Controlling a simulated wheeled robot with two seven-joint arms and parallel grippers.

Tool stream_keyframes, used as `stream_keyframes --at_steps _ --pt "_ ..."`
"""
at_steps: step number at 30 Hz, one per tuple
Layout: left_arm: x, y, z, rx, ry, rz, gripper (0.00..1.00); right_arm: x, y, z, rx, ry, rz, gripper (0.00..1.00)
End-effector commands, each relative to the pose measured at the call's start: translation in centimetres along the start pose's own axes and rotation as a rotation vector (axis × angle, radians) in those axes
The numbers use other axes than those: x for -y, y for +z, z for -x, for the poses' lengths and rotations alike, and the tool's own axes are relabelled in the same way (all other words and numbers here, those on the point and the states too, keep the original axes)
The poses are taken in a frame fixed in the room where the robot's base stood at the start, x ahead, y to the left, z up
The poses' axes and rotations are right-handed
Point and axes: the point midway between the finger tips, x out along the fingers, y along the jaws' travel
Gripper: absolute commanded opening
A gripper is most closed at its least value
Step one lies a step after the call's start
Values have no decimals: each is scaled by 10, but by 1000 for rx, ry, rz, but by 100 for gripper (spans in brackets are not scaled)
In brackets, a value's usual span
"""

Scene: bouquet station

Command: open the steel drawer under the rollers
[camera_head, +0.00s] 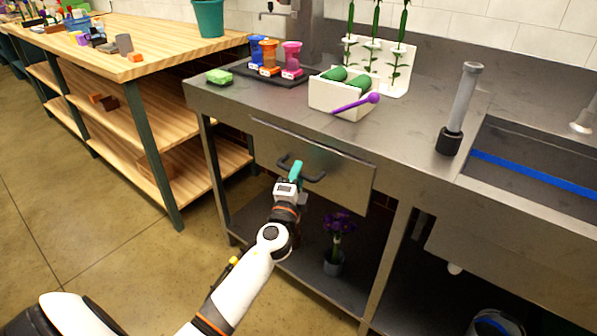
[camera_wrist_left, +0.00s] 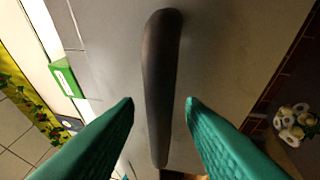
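The steel drawer (camera_head: 345,183) sits under the front edge of the metal counter, and its front looks flush with the counter. It has a dark bar handle (camera_head: 314,179). My left gripper (camera_head: 296,168), with teal fingers, is at the handle. In the left wrist view the handle bar (camera_wrist_left: 160,75) runs lengthwise between the two open fingertips (camera_wrist_left: 160,103), with a gap visible on each side. I cannot tell how far the fingers reach around the bar. My right gripper is not in view.
A purple flower pot (camera_head: 333,263) stands on the shelf below. A wooden bench (camera_head: 160,50) is to the left.

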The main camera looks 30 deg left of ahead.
Motion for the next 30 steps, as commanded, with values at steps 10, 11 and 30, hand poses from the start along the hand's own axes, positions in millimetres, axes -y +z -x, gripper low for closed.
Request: stream_keyframes --at_steps 10,11,30 --pt "0 0 -12 1 -1 0 36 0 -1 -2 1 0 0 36" --pt "0 0 -12 1 -1 0 36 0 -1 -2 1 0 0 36" --pt "1 0 -10 0 -2 0 0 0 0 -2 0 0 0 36"
